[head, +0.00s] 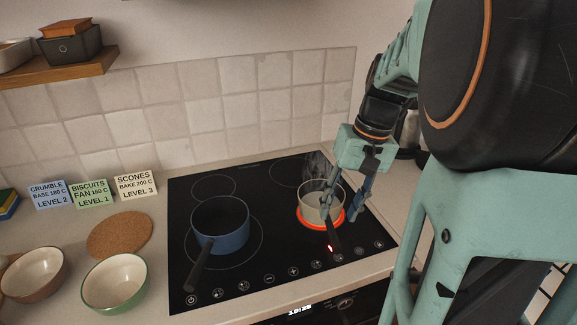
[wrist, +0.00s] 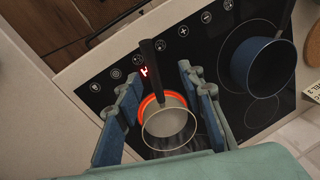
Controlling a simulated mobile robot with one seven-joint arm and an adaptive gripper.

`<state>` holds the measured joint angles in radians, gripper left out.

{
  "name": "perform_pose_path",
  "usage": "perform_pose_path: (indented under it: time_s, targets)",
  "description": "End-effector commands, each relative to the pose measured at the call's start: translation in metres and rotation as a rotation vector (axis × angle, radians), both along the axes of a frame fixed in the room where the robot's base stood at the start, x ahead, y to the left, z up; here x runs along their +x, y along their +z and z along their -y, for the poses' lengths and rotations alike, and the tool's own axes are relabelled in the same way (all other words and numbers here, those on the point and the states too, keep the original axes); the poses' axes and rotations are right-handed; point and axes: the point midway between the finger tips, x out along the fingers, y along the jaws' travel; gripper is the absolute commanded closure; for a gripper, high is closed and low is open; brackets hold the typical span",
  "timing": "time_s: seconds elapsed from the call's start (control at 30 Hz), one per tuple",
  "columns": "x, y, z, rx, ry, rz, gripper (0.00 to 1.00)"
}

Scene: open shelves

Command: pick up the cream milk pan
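The cream milk pan (head: 314,211) stands upright on the front right cooking zone, which glows orange-red around its base. Its dark handle (head: 334,236) points toward the front edge of the hob. My gripper (head: 344,206) is above and at the right side of the pan in the head view, partly covering it. In the wrist view my gripper (wrist: 158,78) is open, one finger on each side. The pan (wrist: 170,124) and its handle (wrist: 151,65) show between the fingers. I cannot tell whether either finger touches the pan.
A blue pan (head: 221,224) stands on the left of the black hob (head: 255,262). Faint steam rises near the cream pan, and a red indicator is lit. Two bowls (head: 115,283) (head: 34,274), a cork mat (head: 120,235) and recipe cards (head: 91,194) are left. A kettle-like object (head: 411,130) is behind my arm.

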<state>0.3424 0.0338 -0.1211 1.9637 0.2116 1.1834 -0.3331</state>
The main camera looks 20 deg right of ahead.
Motion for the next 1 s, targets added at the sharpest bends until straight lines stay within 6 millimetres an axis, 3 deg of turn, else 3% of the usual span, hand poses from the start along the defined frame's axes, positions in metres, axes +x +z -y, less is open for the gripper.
perform_pose_path:
  time_s: [0.2,0.5,0.67,1.0]
  targets:
    - [-0.010,-0.002,0.012,0.005,-0.062,-0.020,0.64]
    - [-0.007,-0.046,0.004,0.004,-0.060,-0.020,0.64]
    - [-0.006,-0.056,0.002,0.005,-0.061,-0.019,0.64]
    - [-0.002,-0.100,-0.005,0.004,-0.060,-0.020,0.64]
